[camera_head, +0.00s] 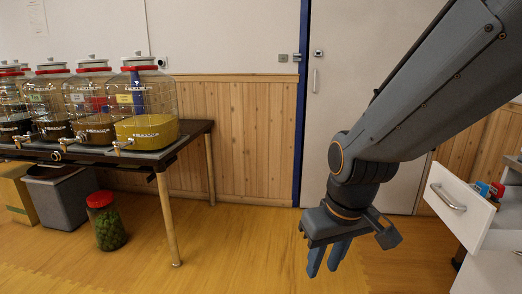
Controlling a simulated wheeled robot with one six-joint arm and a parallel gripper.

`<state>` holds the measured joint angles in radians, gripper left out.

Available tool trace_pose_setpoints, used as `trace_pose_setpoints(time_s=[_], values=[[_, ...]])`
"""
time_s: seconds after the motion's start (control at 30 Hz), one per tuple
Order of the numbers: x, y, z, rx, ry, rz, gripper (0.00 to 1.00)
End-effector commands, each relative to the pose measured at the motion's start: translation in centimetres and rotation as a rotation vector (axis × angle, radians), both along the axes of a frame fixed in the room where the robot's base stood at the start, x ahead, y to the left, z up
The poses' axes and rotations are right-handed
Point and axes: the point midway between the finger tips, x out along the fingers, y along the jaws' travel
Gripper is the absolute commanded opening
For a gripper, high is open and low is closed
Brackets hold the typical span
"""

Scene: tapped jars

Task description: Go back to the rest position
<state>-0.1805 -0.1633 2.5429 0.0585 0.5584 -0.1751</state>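My gripper (328,257) hangs from my arm right of the middle of the head view and points down over the wooden floor. Its two blue fingers stand with a small gap between them, and I see nothing between them. It is clear of the table on the left and of the open drawer on the right. Tapped glass jars stand in a row on the dark table (199,128). The nearest jar (147,132) holds a yellow liquid, and its tap sticks out over the table's front edge.
A grey bin (60,200) and a red-lidded jar of green things (108,228) stand on the floor by the table. A white drawer (462,206) is pulled out at the right. A closed pale door (345,110) is behind my arm. The middle floor is clear.

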Motion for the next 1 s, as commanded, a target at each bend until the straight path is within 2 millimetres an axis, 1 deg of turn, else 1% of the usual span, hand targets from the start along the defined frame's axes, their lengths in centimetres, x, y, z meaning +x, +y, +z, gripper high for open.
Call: trace_pose_setpoints(time_s=[0.03,0.1,0.3,0.67,0.83,1.0], values=[[-1.3,0.6,0.4,0.004,0.03,-0.005,0.29],[-3.2,1.3,0.9,0.006,0.08,-0.02,0.29],[-8.1,2.4,2.3,-0.004,0.207,-0.061,0.29],[-7.4,0.1,5.0,-0.013,0.202,-0.133,0.29],[-7.4,-1.5,6.9,-0.019,0.205,-0.181,0.29],[-7.5,-3.7,9.2,-0.026,0.206,-0.24,0.29]])
